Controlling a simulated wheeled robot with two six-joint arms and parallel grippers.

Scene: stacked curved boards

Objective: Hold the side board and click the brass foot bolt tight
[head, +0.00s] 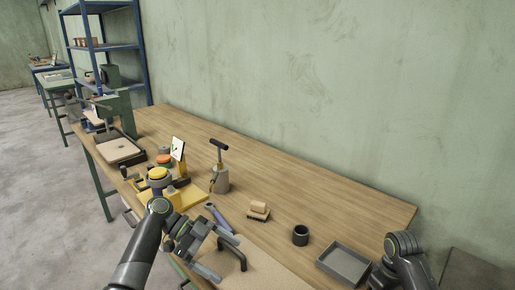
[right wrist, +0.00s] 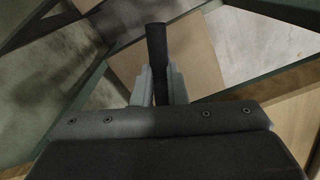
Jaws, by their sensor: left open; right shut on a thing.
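My left gripper (head: 218,257) is open at the front edge of the bench, close to a black bent handle (head: 240,257); I cannot tell whether they touch. A flat tan board (head: 262,274) lies at the bench front beside it; I cannot tell whether it is the side board. My right gripper (right wrist: 160,88) is shut on a dark round bar (right wrist: 156,42) in the right wrist view. A tan panel (right wrist: 198,55) shows behind that bar. The right fingers are out of the head view. I cannot make out the brass foot bolt in either view.
On the wooden bench (head: 330,200) stand a grey tray (head: 344,263), a dark cup (head: 300,235), a small block (head: 259,211), a T-handled tool (head: 219,168) and a yellow fixture (head: 190,195). A green press (head: 120,112) stands at the far left end. The bench's back right is clear.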

